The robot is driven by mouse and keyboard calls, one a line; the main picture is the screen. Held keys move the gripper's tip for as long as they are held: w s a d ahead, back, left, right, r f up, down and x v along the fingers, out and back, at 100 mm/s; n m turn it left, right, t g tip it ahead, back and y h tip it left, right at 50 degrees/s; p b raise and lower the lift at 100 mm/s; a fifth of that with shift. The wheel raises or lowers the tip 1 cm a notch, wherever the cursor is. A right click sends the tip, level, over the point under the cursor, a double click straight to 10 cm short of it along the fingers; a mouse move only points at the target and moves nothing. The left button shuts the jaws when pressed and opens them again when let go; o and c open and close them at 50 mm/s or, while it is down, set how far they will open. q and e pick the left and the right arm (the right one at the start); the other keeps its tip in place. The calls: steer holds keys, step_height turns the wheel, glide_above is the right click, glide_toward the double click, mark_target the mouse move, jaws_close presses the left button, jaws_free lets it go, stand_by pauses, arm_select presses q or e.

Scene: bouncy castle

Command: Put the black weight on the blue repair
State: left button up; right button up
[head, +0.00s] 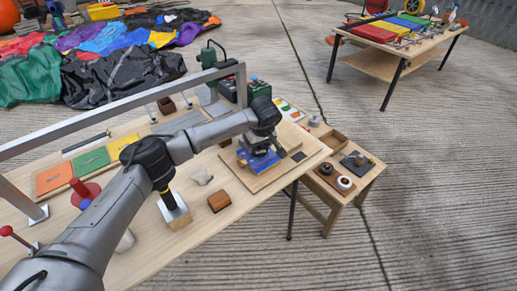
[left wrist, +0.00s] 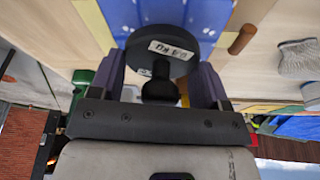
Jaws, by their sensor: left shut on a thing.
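The blue repair (head: 262,161) lies on a wooden board at the right part of the long workbench. It also fills the top middle of the left wrist view (left wrist: 206,18). My left gripper (head: 257,146) is right above it, pointing down. In the left wrist view the black weight (left wrist: 160,62), a round disc with a white label and a knob, sits between the two fingers of my left gripper (left wrist: 158,90), which is shut on it. The weight is over the blue; I cannot tell whether it touches. In the head view the gripper mostly hides it. My right gripper is not in view.
A metal frame bar (head: 120,110) crosses above the bench. A small side table (head: 338,185) stands to the right.

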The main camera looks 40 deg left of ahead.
arm_select(q)
steer(key=shift+f, duration=0.7)
steer(key=shift+r, duration=0.1)
steer(key=o, duration=1.2)
